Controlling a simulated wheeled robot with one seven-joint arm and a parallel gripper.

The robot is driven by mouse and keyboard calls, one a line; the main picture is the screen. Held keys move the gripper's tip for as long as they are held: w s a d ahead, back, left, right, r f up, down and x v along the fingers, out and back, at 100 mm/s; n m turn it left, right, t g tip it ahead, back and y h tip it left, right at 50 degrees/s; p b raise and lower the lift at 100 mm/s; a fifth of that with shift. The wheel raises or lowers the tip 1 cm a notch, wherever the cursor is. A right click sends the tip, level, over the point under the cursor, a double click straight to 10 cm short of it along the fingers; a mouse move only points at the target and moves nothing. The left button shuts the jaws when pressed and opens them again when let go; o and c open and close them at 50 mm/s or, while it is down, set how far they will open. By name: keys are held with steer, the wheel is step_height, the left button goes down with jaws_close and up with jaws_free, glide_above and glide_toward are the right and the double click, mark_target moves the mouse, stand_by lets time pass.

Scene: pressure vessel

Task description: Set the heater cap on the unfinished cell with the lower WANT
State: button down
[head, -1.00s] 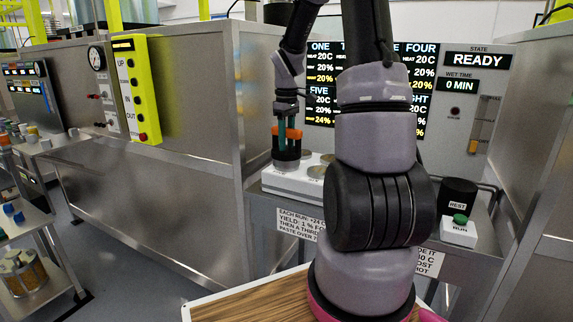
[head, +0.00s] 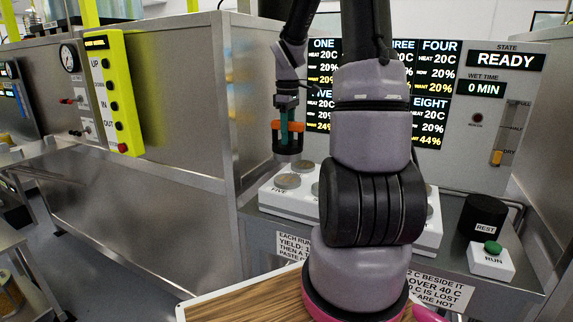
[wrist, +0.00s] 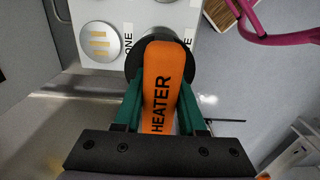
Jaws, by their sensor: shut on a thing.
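My gripper (head: 287,132) has its teal fingers shut on the orange handle of the black heater cap (head: 288,147). In the wrist view the handle reads HEATER (wrist: 160,90). The cap hangs upright in the air near the back left of the white cell block (head: 268,203). Two round grey cell tops show there, the front one (head: 288,181) above the label FIVE. Cell ONE (wrist: 100,42) is bare, left of the cap in the wrist view. The display (head: 385,90) shows WANT 24% for FIVE, 44% for EIGHT and 20% for ONE and FOUR. My arm hides other readings and cells.
A black REST stand (head: 484,218) and the white RUN box with a green button (head: 492,258) stand right of the block. The state panel (head: 505,60) reads READY, wet time 0 MIN. A steel cabinet (head: 130,190) with a yellow control panel rises at the left.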

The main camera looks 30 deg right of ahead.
mark_target(288, 156)
step_height(288, 156, down, 7)
steer(key=shift+f, duration=0.15)
stand_by(0.4)
steer(key=shift+c, duration=2.4)
jaws_free()
steer(key=shift+f, duration=0.15)
step_height(288, 156, up, 12)
steer(key=s+a+r+m+t+y, duration=0.1)
steer(key=s+a+r+m+t, duration=0.2)
steer(key=s+a+r+m, duration=0.3)
steer(key=s+a+r+m+t+y, duration=0.1)
steer(key=s+a+r+m+t, duration=0.3)
steer(key=s, duration=0.9)
steer(key=a+r+m, duration=0.1)
steer(key=a+r, duration=0.2)
steer(key=shift+s+a+m, duration=0.2)
steer(key=shift+s+m, duration=0.1)
steer(key=shift+m, duration=0.1)
